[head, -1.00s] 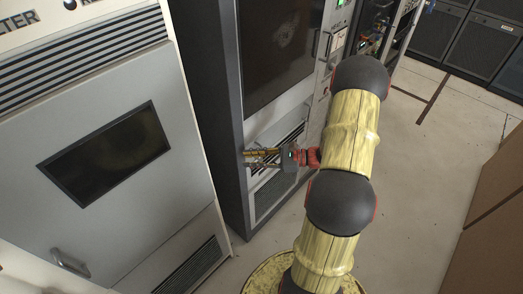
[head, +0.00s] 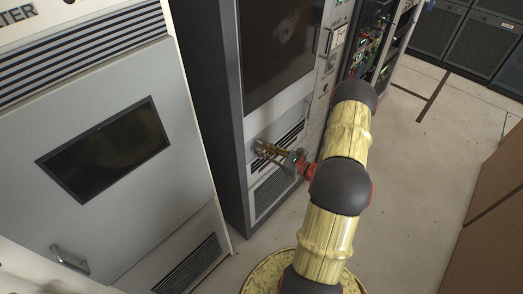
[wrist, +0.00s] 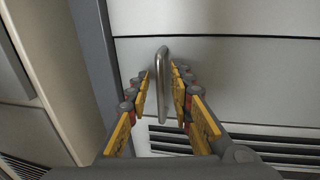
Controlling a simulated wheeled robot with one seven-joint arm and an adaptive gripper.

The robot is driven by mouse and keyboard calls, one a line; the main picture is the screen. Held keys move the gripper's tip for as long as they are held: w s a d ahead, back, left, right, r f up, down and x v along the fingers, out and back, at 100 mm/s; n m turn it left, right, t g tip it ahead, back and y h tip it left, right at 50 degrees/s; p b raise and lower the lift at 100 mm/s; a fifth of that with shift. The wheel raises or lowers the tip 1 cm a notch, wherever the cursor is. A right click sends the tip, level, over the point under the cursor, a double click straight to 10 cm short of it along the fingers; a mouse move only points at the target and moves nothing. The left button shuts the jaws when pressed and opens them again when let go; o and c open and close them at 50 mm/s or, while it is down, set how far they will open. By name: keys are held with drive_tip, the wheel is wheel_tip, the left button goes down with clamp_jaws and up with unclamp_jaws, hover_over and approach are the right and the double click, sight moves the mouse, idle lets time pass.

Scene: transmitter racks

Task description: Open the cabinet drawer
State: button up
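A light grey drawer front (wrist: 235,85) with a thin seam along its top shows in the wrist view. It carries an upright silver bar handle (wrist: 161,60) near its left edge. In the head view the drawer front (head: 290,122) sits low in the dark-framed cabinet (head: 229,110), below a dark window. My gripper (wrist: 159,76) is open, with one yellow-padded finger on each side of the handle. Small gaps show between fingers and bar. The drawer looks flush with the cabinet. In the head view my gripper (head: 259,147) reaches the cabinet face, its tips too small to judge.
A pale cabinet (head: 130,190) with a dark window and its own handle (head: 70,260) stands at left. Vent slots (wrist: 285,145) lie below the drawer front. Brown boxes (head: 490,210) stand at right. Open floor (head: 420,180) lies between them and the cabinets.

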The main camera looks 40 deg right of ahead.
drive_tip(key=shift+w+a, duration=0.15)
drive_tip(key=shift+w, duration=0.15)
drive_tip(key=shift+c, duration=0.4)
clamp_jaws()
idle(0.4)
